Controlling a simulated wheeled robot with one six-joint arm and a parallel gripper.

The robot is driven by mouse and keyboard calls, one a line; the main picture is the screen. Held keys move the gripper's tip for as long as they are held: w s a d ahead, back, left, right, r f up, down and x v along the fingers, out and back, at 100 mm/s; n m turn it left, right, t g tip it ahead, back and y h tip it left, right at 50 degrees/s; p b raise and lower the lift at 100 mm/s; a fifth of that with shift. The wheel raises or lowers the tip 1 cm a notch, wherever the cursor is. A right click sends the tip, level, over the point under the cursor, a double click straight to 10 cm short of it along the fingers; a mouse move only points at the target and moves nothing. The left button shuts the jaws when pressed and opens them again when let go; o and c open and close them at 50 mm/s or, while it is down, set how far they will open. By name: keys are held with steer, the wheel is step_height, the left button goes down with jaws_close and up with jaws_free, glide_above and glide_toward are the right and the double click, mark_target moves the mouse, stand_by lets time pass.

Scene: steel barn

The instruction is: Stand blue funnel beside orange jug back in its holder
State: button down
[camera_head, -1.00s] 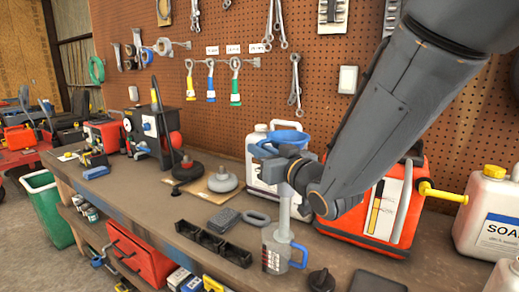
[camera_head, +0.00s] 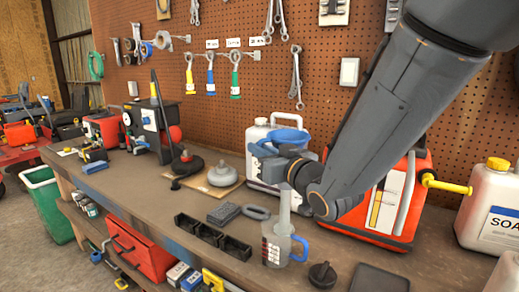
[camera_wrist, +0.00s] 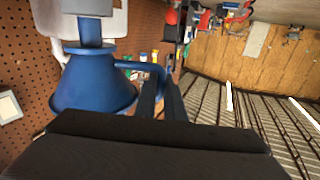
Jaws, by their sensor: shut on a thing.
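The blue funnel (camera_head: 288,137) is upright, wide mouth up, in my gripper (camera_head: 268,152), left of the orange jug (camera_head: 395,205). In the wrist view the funnel (camera_wrist: 92,85) is at left, and my gripper (camera_wrist: 160,92) is shut on its blue side handle. The funnel's pale stem points down over the clear measuring jug with a blue handle (camera_head: 276,246), overlapping its mouth; I cannot tell how far inside it is. I cannot make out a separate holder with certainty.
A white jug (camera_head: 257,170) stands close behind the funnel. A black tray (camera_head: 212,237), a grey block (camera_head: 223,213) and a black knob (camera_head: 322,275) lie around the measuring jug. A white soap jug (camera_head: 487,215) is at right. The pegboard (camera_head: 330,40) closes off the back.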

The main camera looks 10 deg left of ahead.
steer(key=shift+f+b, duration=1.25)
steer(key=shift+f, duration=0.4)
steer(key=c, duration=1.8)
jaws_free()
steer(key=shift+o, duration=0.2)
steer(key=p+v, duration=0.6)
steer(key=v, duration=0.1)
steer(key=shift+s+d, duration=0.2)
steer(key=shift+s, duration=0.1)
steer(key=shift+r, duration=0.1)
